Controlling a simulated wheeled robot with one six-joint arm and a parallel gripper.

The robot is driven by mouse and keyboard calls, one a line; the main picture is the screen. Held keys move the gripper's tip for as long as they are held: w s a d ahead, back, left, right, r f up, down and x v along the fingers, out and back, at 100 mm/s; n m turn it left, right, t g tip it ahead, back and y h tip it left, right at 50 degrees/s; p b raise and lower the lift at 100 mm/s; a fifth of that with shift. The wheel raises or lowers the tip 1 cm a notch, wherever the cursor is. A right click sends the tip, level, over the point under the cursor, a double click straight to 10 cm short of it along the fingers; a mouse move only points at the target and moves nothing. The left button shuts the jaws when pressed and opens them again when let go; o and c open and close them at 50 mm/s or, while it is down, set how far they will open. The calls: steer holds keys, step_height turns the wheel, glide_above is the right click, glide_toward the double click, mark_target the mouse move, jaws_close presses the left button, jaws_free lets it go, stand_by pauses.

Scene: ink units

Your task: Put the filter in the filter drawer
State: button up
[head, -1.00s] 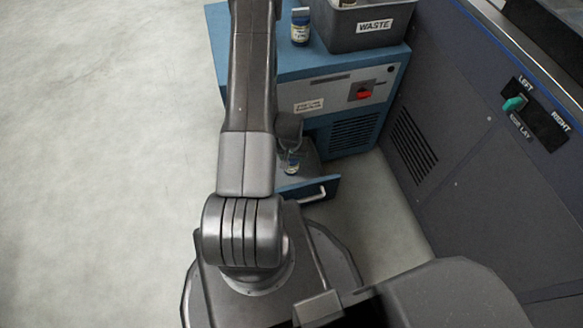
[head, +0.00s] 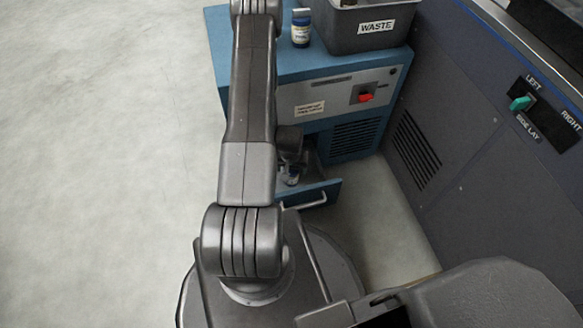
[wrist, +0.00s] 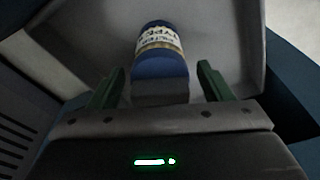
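A filter with a blue body and a cream printed label (wrist: 160,55) is inside the open filter drawer (wrist: 90,35). In the head view the filter (head: 291,177) shows as a small blue and white piece in the drawer, whose blue front (head: 318,192) is pulled out low on the blue cabinet. My gripper (wrist: 159,85) has its two green fingers spread, with gaps on both sides of the filter, so it is open and empty. In the head view my gripper (head: 291,155) is over the drawer, partly hidden by my arm.
A red switch (head: 366,97) is on the cabinet front. A dark panel (head: 440,110) closes off the right. The floor at left is clear.

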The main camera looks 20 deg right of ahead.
mark_target(291, 172)
steer(key=shift+r, duration=0.1)
step_height(291, 172, up, 12)
steer(key=s+p, duration=0.1)
steer(key=p, duration=0.6)
steer(key=shift+s+a, duration=0.3)
steer(key=shift+a, duration=0.1)
steer(key=shift+c, duration=0.2)
stand_by(0.5)
